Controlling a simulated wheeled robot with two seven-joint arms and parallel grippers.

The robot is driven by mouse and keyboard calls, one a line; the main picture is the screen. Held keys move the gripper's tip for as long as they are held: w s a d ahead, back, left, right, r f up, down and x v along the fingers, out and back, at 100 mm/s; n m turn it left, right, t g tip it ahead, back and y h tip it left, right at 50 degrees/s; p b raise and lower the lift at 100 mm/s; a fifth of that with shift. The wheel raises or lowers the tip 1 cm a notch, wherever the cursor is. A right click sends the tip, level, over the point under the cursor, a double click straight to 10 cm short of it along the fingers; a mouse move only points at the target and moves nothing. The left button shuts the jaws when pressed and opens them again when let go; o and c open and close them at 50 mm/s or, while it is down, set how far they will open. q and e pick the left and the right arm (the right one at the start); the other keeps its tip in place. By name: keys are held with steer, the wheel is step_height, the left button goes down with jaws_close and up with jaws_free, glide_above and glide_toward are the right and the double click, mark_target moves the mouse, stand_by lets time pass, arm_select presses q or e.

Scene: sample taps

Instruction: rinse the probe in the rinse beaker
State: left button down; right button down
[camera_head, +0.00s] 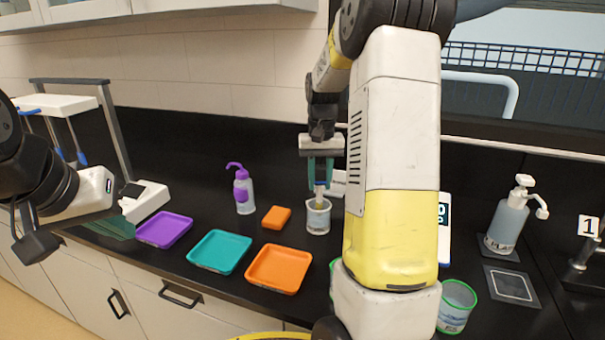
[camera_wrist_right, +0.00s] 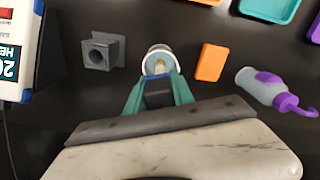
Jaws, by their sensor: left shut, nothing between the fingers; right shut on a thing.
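My right gripper (camera_head: 320,184) points down over a small clear beaker (camera_head: 318,222) with a whitish rim, and its teal fingers are shut on the probe. The pale yellowish probe (camera_head: 319,196) shows below the fingertips and reaches into the beaker's mouth; how deep its tip sits I cannot tell. In the right wrist view the beaker (camera_wrist_right: 157,54) lies just beyond the fingertips (camera_wrist_right: 158,88), with a yellowish bit of the probe (camera_wrist_right: 160,67) inside its opening. My left gripper (camera_head: 36,244) is shut and empty at the far left, away from the beaker.
An orange block (camera_head: 276,216) and a purple-topped wash bottle (camera_head: 244,192) stand left of the beaker. Purple (camera_head: 164,230), teal (camera_head: 219,252) and orange (camera_head: 278,269) trays lie in front. A grey square holder (camera_wrist_right: 104,50) and a meter (camera_wrist_right: 18,45) are nearby. A green-rimmed beaker (camera_head: 456,306) stands right.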

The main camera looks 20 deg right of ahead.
mark_target(319, 192)
steer(key=shift+f, duration=1.95)
steer(key=shift+w+d, duration=0.25)
steer(key=shift+w, duration=0.05)
steer(key=shift+a, duration=0.2)
steer(key=shift+a, duration=0.35)
steer(key=shift+s, duration=0.2)
steer(key=shift+s+d, duration=0.1)
steer(key=shift+s, duration=0.25)
steer(key=shift+w+d, duration=0.2)
steer(key=shift+w, duration=0.05)
